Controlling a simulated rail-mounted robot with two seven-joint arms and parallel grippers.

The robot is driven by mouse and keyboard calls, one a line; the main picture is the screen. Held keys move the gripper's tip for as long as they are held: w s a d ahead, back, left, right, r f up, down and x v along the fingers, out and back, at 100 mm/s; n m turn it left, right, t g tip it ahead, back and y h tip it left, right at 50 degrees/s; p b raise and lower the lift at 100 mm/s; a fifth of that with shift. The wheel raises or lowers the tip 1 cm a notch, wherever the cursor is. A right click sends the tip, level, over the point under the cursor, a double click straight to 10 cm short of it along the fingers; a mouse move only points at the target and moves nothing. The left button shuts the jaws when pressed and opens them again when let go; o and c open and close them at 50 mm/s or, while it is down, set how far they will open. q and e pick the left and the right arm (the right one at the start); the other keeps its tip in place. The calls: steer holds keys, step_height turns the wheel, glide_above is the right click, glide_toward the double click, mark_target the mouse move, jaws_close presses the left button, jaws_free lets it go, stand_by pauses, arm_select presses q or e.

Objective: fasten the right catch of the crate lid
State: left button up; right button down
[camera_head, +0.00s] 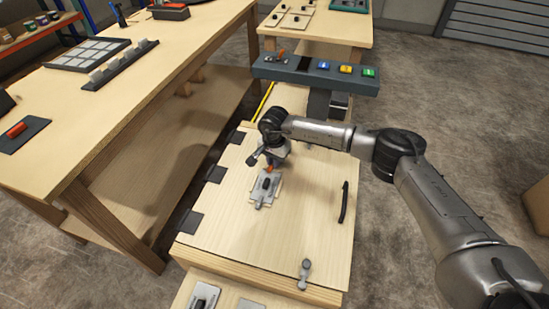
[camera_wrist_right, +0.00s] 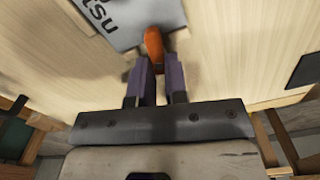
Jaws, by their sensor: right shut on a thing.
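The wooden crate lid (camera_head: 230,222) lies closed, with dark hinges along its left side. A metal catch plate (camera_head: 263,190) with a dark part sits on the lid; part of a lettered metal plate (camera_wrist_right: 113,18) also shows in the right wrist view. My right gripper (camera_head: 269,163) is over the far end of that plate, shut on an orange-tipped lever (camera_wrist_right: 153,42), which stands between its fingertips. A second metal fitting (camera_head: 305,274) sits at the lid's near edge. Which of these is the right catch I cannot tell. My left gripper is not in view.
A black handle (camera_head: 344,202) stands on the lid's right side. A console (camera_head: 315,72) with coloured buttons rises behind the crate. A long workbench (camera_head: 110,104) with trays runs along the left. The floor at right is mostly open.

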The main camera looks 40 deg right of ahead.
steer(key=shift+w+n, duration=0.1)
steer(key=shift+n, duration=1.2)
steer(key=c, duration=1.1)
jaws_free()
steer(key=shift+c, duration=0.2)
step_height(320, 180, up, 14)
steer(key=p, duration=0.4)
steer(key=shift+p, duration=0.4)
steer(key=shift+f, duration=0.1)
